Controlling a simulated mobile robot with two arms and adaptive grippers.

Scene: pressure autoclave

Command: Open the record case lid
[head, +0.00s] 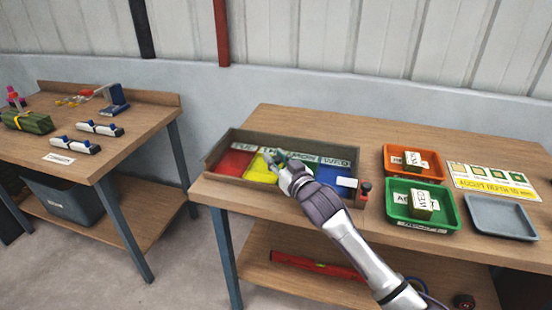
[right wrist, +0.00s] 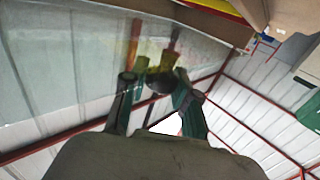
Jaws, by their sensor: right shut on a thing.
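The record case (head: 213,157) is a shallow grey-brown box on the right-hand bench, with red, yellow and blue panels inside and a lettered strip along the back. My right gripper (head: 277,158) reaches over its middle and hides part of the interior. In the right wrist view a see-through pane, seemingly the lid (right wrist: 75,75), fills the left side. A dark rounded knob (right wrist: 159,83) sits between my fingertips, and the gripper is shut on it. How far the lid is raised, I cannot tell. My left gripper is not in view.
A small red-and-black part (head: 364,188) stands at the case's right front corner. An orange tray (head: 389,158), a green tray (head: 396,211) and an empty grey tray (head: 500,218) are to the right. Another bench (head: 125,150) with tools stands left, across a gap.

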